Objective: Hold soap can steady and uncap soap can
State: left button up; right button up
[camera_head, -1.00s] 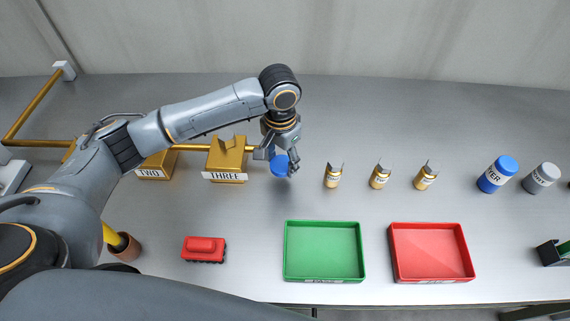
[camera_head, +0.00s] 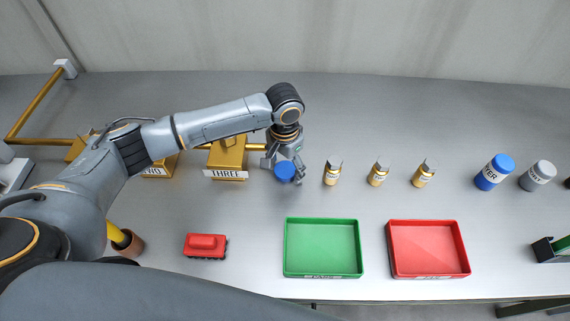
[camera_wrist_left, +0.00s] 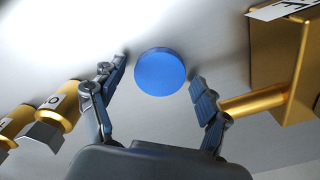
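A round blue cap-like disc (camera_head: 285,171) is on the table just below my left gripper (camera_head: 284,166). In the left wrist view the disc (camera_wrist_left: 160,72) lies between the two spread fingers of my left gripper (camera_wrist_left: 160,88), with a gap on each side. That gripper is open. A blue can (camera_head: 494,172) with a blue top stands at the right; only the end of its label reads, "YER". A grey-topped can (camera_head: 538,176) stands beside it. I cannot tell which one is the soap can. My right gripper is not in view.
Several small gold-labelled bottles (camera_head: 379,174) stand right of the gripper. A gold block marked THREE (camera_head: 228,160) is close on its left. A green tray (camera_head: 322,248), a red tray (camera_head: 428,249) and a red toy railcar (camera_head: 206,246) are nearer the front.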

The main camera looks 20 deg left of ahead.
aim_at(285, 170)
pick_arm(q)
jog(key=shift+r, duration=0.25)
notch_tip(285, 170, up, 12)
jog(key=b, duration=0.2)
jog(key=shift+f, duration=0.1)
